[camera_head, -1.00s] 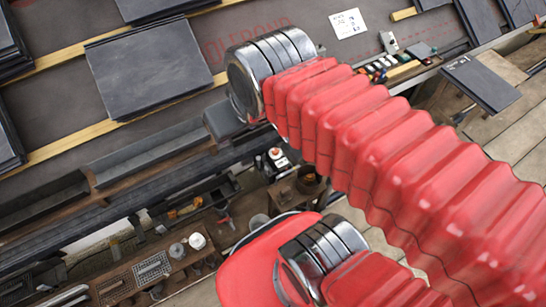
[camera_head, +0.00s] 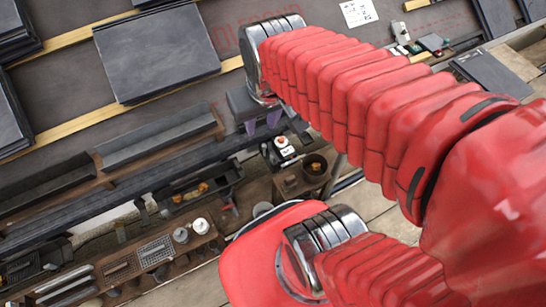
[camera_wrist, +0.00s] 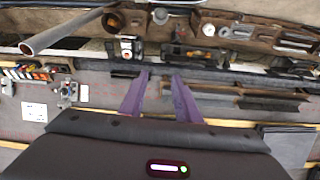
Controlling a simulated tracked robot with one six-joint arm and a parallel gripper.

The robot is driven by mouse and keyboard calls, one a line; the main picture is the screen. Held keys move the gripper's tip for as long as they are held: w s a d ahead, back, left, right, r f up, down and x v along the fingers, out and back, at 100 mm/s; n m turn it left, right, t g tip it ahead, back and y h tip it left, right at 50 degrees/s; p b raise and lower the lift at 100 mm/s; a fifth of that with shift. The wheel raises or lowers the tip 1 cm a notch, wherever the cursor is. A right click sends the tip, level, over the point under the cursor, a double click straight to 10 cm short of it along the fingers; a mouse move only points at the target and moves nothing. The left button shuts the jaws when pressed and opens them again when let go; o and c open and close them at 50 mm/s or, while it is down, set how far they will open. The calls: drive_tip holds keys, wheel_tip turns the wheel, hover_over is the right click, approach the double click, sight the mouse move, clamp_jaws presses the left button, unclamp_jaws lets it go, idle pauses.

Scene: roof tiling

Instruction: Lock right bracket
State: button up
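My gripper (camera_head: 260,130) shows at the end of my red arm, above the roof's lower edge, with its two purple fingers pointing down. In the wrist view the fingers (camera_wrist: 160,78) are apart with nothing between them. A dark gutter piece (camera_head: 158,138) lies along the eave to the left of my gripper in the head view. I cannot make out the right bracket clearly; the eave near the fingertips is small and dark, and my arm hides the eave farther right.
A workbench (camera_head: 150,262) with tools and pots runs below the eave. A second gutter length (camera_head: 45,187) lies farther left. Dark slates (camera_head: 157,52) rest on wooden battens. A white paper sheet (camera_head: 358,13) and small coloured parts lie up the roof.

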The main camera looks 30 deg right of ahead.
drive_tip(key=d+f+m+g, duration=0.1)
drive_tip(key=d+f, duration=0.3)
drive_tip(key=f, duration=0.5)
drive_tip(key=d+f+g, duration=0.2)
drive_tip(key=d+f, duration=0.2)
drive_tip(key=f, duration=0.5)
drive_tip(key=d+f+m+g, duration=0.1)
drive_tip(key=d+f, duration=0.3)
drive_tip(key=f, duration=0.4)
drive_tip(key=n+t, duration=0.3)
drive_tip(key=t, duration=0.7)
approach(272, 156)
drive_tip(key=v, duration=0.5)
drive_tip(key=shift+s+a+r, duration=0.2)
drive_tip(key=x, duration=1.3)
drive_tip(key=shift+w+f, duration=0.25)
drive_tip(key=shift+f, duration=0.05)
